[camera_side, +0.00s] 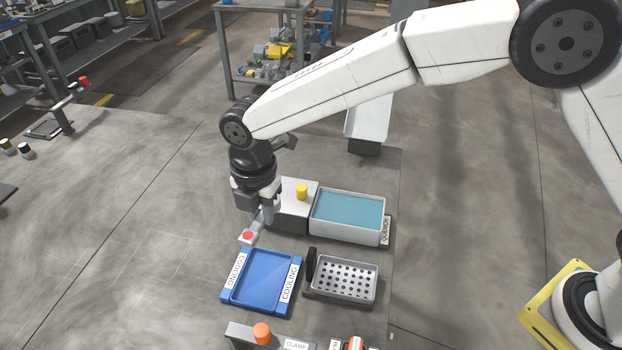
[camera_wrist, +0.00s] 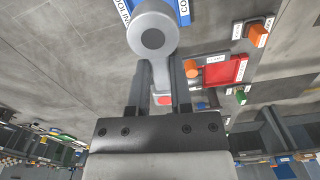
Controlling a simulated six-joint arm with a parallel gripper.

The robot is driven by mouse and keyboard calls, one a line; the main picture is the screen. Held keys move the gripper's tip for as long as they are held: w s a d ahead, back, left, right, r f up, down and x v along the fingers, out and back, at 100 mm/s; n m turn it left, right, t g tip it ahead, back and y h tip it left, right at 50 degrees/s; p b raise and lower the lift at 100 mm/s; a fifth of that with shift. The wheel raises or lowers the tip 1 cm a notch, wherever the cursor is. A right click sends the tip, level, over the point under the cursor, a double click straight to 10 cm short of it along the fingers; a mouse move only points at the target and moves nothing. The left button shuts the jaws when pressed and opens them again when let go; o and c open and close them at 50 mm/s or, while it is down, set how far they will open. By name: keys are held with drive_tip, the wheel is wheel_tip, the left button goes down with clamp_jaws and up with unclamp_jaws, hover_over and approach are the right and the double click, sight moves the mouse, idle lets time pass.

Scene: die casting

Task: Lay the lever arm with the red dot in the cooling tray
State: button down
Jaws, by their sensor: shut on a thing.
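In the wrist view my gripper (camera_wrist: 160,75) is shut on the lever arm, whose round end (camera_wrist: 152,35) sticks out past the fingers. A red spot (camera_wrist: 165,100) shows between the fingers. The blue cooling tray (camera_side: 229,297), labelled COOLING, looks empty in the side view, and the lever arm is above its back edge, apart from it. Part of the tray also shows at the top of the wrist view (camera_wrist: 181,10).
A teal-filled quench tank (camera_side: 347,211) and a white-topped block with a yellow knob (camera_side: 301,190) stand behind. A perforated tray (camera_side: 342,280) is right of the cooling tray. A clamp station with an orange knob (camera_side: 262,333) stands in front.

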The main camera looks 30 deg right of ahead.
drive_tip(key=w+a+n, duration=0.1)
hover_over(264, 278)
wheel_tip(264, 278, down, 12)
drive_tip(key=shift+n, duration=0.3)
drive_tip(key=shift+f, duration=0.25)
drive_tip(key=shift+f, duration=2.9)
drive_tip(key=shift+f, duration=0.8)
drive_tip(key=shift+c, duration=0.6)
unclamp_jaws()
drive_tip(key=shift+f, duration=0.1)
